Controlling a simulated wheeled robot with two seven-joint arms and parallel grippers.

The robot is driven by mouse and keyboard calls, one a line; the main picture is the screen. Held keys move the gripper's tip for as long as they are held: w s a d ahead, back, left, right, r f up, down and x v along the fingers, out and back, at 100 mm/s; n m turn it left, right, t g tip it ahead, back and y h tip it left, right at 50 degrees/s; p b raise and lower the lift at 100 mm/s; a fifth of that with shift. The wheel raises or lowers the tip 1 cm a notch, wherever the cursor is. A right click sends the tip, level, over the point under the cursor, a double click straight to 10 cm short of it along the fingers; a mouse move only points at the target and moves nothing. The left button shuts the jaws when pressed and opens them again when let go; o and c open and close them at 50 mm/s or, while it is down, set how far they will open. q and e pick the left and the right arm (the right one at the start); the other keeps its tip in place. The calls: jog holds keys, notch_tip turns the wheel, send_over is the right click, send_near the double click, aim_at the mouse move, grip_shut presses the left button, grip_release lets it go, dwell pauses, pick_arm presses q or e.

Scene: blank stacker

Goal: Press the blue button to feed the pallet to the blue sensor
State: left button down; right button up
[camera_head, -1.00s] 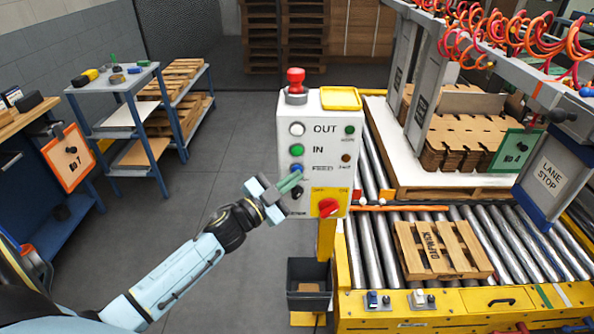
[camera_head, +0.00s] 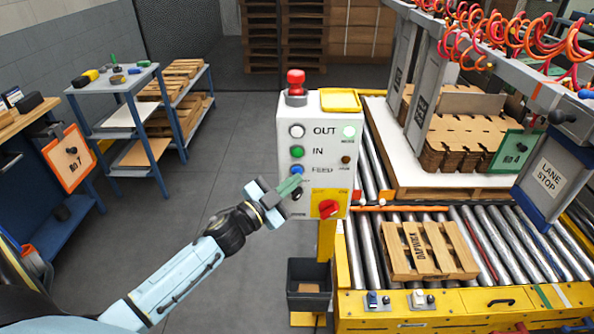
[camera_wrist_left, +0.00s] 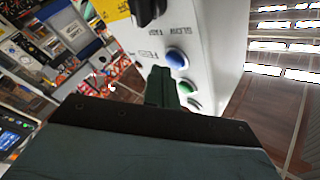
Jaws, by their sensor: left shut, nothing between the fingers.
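The white control box (camera_head: 340,142) carries the blue button (camera_head: 297,170) beside the FEED label, below the green button (camera_head: 297,152). My left gripper (camera_head: 290,187) is shut and empty, its tips just below the blue button. In the left wrist view, the shut fingers (camera_wrist_left: 160,86) are close to the blue button (camera_wrist_left: 177,58) and look apart from it. The wooden pallet (camera_head: 428,262) lies on the roller conveyor (camera_head: 510,235). A small blue-topped device (camera_head: 373,299), seemingly the blue sensor, sits on the yellow front rail, left of a white-topped one (camera_head: 419,298). My right gripper is out of view.
A red mushroom button (camera_head: 295,80) tops the box; a red knob (camera_head: 328,209) sits on its yellow panel. A dark bin (camera_head: 309,283) hangs below. A blue shelf cart (camera_head: 150,120) stands at left. The grey floor between is clear.

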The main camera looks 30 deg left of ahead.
pick_arm(q)
jog(key=shift+s+d, duration=0.15)
jog(key=shift+s, duration=0.1)
jog(key=s+d, duration=0.1)
jog(key=s+p, duration=0.1)
jog(key=s, duration=0.1)
jog(key=s+d, duration=0.1)
jog(key=shift+s+d+p, duration=0.15)
jog(key=shift+d+p, duration=0.15)
jog(key=shift+p, duration=0.1)
dwell(1.9)
jog(key=s+a+f+n+g+y+b, duration=0.1)
jog(key=s+f+n+g+y+b, duration=0.25)
jog(key=f, duration=1.35)
jog(key=s+f+n+g+y+p, duration=0.15)
jog(key=s+f+g, duration=0.4)
jog(key=f, duration=1.15)
jog(key=s+d+f+n+g+b, duration=0.1)
jog(key=s+f+g, duration=0.2)
jog(key=s+f, duration=0.3)
jog(key=s+d+f+n+g+b, duration=0.1)
jog(key=s+f, duration=0.6)
jog(key=s, duration=0.9)
jog(key=s+d+f+g+b, duration=0.1)
jog(key=s+d+f+g, duration=0.2)
jog(key=s, duration=0.8)
notch_tip(320, 180, down, 4)
jog(key=shift+f+n+g+b, duration=0.2)
jog(key=shift+n+g+b, duration=0.15)
jog(key=shift+g, duration=0.65)
